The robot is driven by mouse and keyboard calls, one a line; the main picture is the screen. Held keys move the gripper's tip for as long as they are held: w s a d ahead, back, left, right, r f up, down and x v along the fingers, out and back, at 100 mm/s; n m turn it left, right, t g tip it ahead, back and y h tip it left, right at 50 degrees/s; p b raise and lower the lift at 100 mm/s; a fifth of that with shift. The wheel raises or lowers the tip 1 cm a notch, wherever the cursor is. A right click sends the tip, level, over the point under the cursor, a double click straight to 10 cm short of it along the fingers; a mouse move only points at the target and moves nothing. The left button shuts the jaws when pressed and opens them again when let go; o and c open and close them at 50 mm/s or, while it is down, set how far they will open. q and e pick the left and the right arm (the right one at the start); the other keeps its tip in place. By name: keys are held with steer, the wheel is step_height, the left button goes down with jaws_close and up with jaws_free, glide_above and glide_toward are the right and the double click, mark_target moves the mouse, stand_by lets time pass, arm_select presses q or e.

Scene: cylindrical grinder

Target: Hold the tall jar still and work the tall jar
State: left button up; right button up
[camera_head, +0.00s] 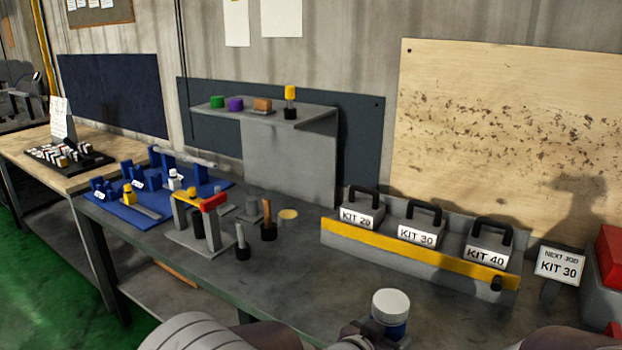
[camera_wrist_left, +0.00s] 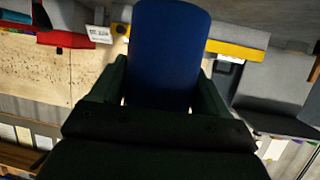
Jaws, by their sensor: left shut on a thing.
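The tall jar (camera_head: 391,312) has a white ribbed lid on top and a blue body. It stands roughly upright at the bottom of the head view, at the near side of the bench. My left gripper (camera_head: 372,332) is at the jar's body, below the lid, and is mostly cut off by the frame edge. In the left wrist view the blue jar body (camera_wrist_left: 168,50) sits between the two dark fingers of my left gripper (camera_wrist_left: 160,85), which is shut on it. The lower part of the jar is hidden in the head view. My right gripper does not show.
A grey rack with a yellow strip (camera_head: 410,255) holds kit boxes behind the jar. A sign reading KIT 30 (camera_head: 559,264) and a red box (camera_head: 609,255) stand at right. Several tools stand around a grey fixture (camera_head: 190,235) at left. Bare bench lies left of the jar.

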arm_select(q)
steer(key=s+a+f+n+t+y+p, duration=0.1)
steer(key=a+f, duration=0.4)
steer(key=a, duration=0.6)
steer(key=s+a+f+n+t+y+p, duration=0.1)
steer(key=a+f+n+y, duration=0.3)
steer(key=a, duration=0.7)
steer(key=s+a+f+n+t+y+p, duration=0.1)
steer(key=s+a+f+n+y+p, duration=0.1)
steer(key=a+f, duration=0.4)
steer(key=a+n+y, duration=0.1)
steer(key=a, duration=0.4)
steer(key=shift+s+a+y, duration=0.2)
steer(key=shift+y, duration=0.2)
steer(key=shift+f, duration=0.1)
steer(key=s+d+m+g+h, duration=0.1)
steer(key=d+m+g+h, duration=0.2)
steer(key=d+m+h, duration=0.5)
steer(key=d, duration=0.6)
steer(key=shift+s+d+h, duration=0.4)
